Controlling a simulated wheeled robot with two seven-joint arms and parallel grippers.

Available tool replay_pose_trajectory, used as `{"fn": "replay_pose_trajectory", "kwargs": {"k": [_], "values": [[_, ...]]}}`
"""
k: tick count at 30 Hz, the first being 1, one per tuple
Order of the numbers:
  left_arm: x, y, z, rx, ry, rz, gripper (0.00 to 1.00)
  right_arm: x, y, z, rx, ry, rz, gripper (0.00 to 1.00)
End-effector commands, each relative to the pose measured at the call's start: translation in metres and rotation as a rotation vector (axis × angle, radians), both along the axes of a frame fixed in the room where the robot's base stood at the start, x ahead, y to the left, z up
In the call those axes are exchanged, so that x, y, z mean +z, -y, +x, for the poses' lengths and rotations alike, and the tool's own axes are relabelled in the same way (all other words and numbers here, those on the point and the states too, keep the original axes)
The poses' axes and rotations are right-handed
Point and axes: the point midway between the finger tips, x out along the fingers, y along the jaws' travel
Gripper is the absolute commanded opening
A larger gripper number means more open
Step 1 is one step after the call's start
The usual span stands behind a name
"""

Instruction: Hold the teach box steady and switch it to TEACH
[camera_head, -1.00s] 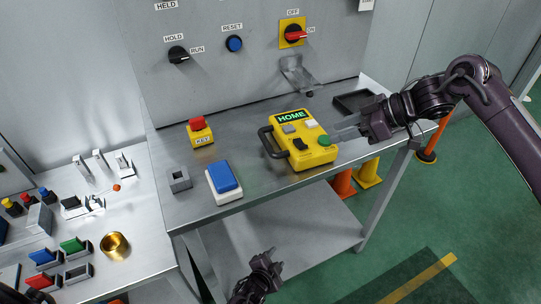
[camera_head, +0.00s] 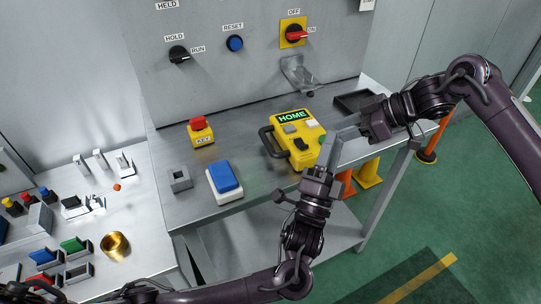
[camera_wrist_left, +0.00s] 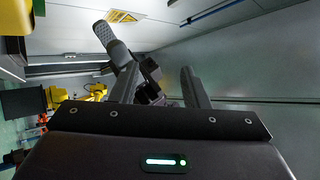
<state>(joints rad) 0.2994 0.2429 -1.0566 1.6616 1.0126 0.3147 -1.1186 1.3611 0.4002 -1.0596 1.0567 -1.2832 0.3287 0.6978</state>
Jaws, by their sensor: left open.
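The yellow teach box (camera_head: 284,154) lies on the steel table with its green display (camera_head: 292,116) reading HOME. It has a black handle (camera_head: 266,140) on its left, a grey button, a white button and a black knob (camera_head: 301,143). My left gripper (camera_head: 331,148) is open at the box's right front edge, hiding part of that side and most of the green button. My right gripper (camera_head: 345,134) points at the box's right side; contact and its jaw gap cannot be told. In the left wrist view, the left fingers (camera_wrist_left: 160,85) stand apart.
A blue-topped white box (camera_head: 225,181), a grey socket block (camera_head: 180,180) and a red-topped yellow KEY box (camera_head: 201,132) stand left of the teach box. A dark tray (camera_head: 357,102) lies behind right. The panel with knobs (camera_head: 235,43) rises behind.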

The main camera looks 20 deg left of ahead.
Motion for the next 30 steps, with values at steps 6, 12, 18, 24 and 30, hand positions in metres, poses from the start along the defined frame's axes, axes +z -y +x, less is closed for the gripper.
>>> {"fn": "replay_pose_trajectory", "kwargs": {"k": [6, 12, 18, 24, 30], "values": [[0.003, -0.049, 0.022, 0.005, -0.163, -0.418, 0.41, 0.000, 0.000, 0.000, 0.000, 0.000, 0.000, 0.36], [-0.018, -0.096, 0.032, -0.014, -0.317, -1.004, 0.41, 0.000, 0.000, 0.000, 0.000, 0.000, 0.000, 0.36], [-0.051, -0.126, 0.027, -0.005, -0.365, -1.622, 0.41, 0.000, 0.000, 0.000, 0.000, 0.000, 0.000, 0.36], [-0.071, -0.133, 0.018, 0.014, -0.344, -1.968, 0.41, 0.000, 0.000, 0.000, 0.000, 0.000, 0.000, 0.36], [-0.079, -0.140, 0.027, 0.020, -0.334, -2.037, 0.41, 0.000, 0.000, 0.000, 0.000, 0.000, 0.000, 0.36]]}}
